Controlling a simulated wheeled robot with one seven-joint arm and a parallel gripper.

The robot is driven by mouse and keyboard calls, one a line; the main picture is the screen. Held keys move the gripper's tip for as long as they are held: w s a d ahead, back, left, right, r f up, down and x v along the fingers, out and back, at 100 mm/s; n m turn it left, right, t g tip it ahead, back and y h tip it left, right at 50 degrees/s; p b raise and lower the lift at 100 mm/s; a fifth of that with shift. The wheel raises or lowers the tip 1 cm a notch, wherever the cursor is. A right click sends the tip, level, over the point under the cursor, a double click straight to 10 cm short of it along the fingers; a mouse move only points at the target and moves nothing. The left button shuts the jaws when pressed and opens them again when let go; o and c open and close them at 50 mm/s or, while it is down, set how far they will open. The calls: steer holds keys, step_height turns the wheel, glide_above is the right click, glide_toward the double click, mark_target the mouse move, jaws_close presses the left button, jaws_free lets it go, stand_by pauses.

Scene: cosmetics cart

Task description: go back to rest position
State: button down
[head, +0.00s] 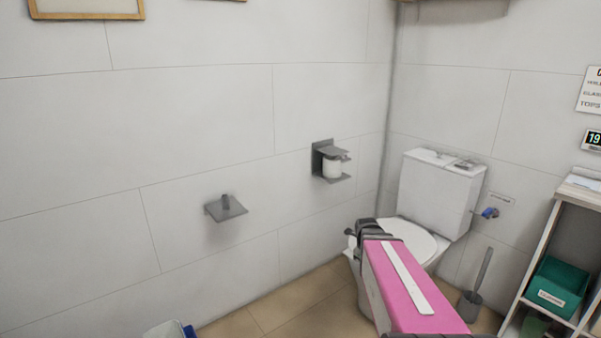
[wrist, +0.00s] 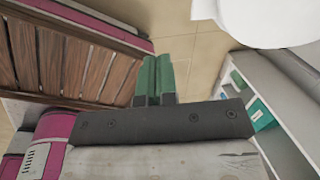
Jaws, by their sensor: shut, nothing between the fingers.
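My gripper (wrist: 153,80) shows in the wrist view as two green fingers side by side, pressed together with nothing between them. It points over the tan tiled floor (wrist: 205,75) and touches nothing that I can see. In the head view my pink arm comes up from the lower right, in front of the toilet (head: 436,195). I cannot make out the fingers there.
A paper holder (head: 331,160) and a small grey wall shelf (head: 226,208) are on the left wall. A toilet brush (head: 475,292) stands right of the toilet. A shelf unit (head: 540,245) with a teal bin (head: 560,283) is at the right. Some floor is clear.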

steer(key=s+a+n+g, duration=0.1)
steer(key=s+a+n, duration=0.4)
steer(key=n, duration=0.8)
steer(key=s+a+n+y, duration=0.1)
steer(key=s+a+n, duration=0.3)
steer(key=n, duration=1)
steer(key=shift+s+a+g, duration=0.4)
steer(key=shift+a, duration=0.1)
